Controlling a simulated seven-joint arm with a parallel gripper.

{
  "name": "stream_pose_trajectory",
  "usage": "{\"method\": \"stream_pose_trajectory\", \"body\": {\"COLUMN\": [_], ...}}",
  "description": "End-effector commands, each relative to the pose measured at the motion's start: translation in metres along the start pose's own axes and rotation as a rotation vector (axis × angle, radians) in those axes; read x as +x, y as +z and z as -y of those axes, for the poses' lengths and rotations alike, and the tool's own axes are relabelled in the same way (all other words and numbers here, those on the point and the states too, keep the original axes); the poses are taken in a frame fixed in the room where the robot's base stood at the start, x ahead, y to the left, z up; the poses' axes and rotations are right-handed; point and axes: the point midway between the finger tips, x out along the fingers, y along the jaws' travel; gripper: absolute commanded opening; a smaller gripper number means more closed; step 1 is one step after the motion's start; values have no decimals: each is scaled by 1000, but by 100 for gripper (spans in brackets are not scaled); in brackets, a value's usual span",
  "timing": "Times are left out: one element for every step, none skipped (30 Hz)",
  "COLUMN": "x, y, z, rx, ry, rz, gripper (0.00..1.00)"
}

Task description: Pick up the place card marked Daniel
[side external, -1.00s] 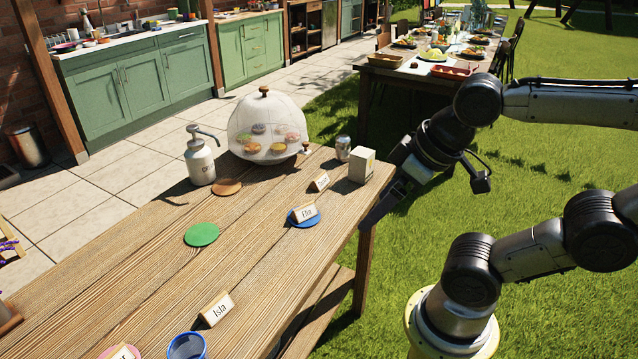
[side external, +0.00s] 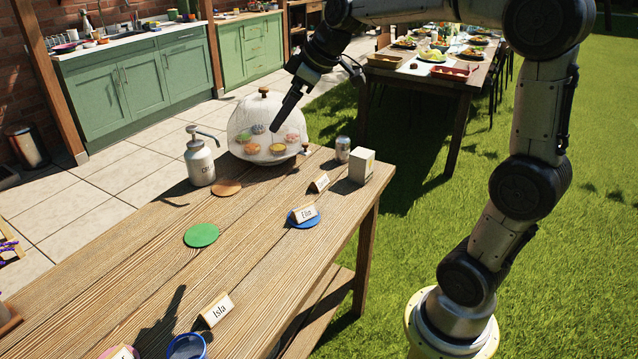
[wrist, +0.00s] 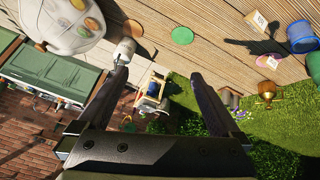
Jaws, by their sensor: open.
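Several folded place cards stand on the wooden table. One reads Ella (side external: 305,212) and stands on a blue disc; one reads Isla (side external: 216,309) near the front. A small card (side external: 319,182) at the far end has lettering too small to read. Another card (side external: 122,352) is cut off by the bottom edge. I cannot tell which is Daniel. The wrist view shows two cards, one near the top right (wrist: 258,20) and one below it (wrist: 266,62), both unreadable. My gripper (side external: 276,128) is open and empty, high over the table's far end, apart from all the cards.
A mesh food dome (side external: 268,138) stands near my gripper in the picture, with a pump bottle (side external: 200,162) left of it. A white box (side external: 361,167) and a can (side external: 343,149) stand at the far right corner. A green disc (side external: 202,235) and blue cup (side external: 187,347) are nearer.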

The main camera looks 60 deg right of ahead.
Motion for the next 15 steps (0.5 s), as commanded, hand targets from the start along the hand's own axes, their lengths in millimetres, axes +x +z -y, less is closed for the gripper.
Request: {"method": "stream_pose_trajectory", "body": {"x": [23,35,50,62,74,90,102,113,127,137,146,157,164,170,176], "y": [3,5,11,16,24,36,46,57,74,86,100,117,130,142,157], "z": [-30,-45,-66,-82,-97,-117,-132,-145,-160,-171,-180,-189,-195,-199,-202], "rx": [24,35,51,67,85,110,133,158,192,220,248,282,305,324,348], "ry": [4,5,8,10,11,13,13,13,12,10,8,3,0,-4,-10], "rz": [21,30,41,50,60,74,84,95,110,122,134,150,162,174,190], "gripper": [100,100,100,100,100,100,100,100,100,100,100,100,100,100,100]}}
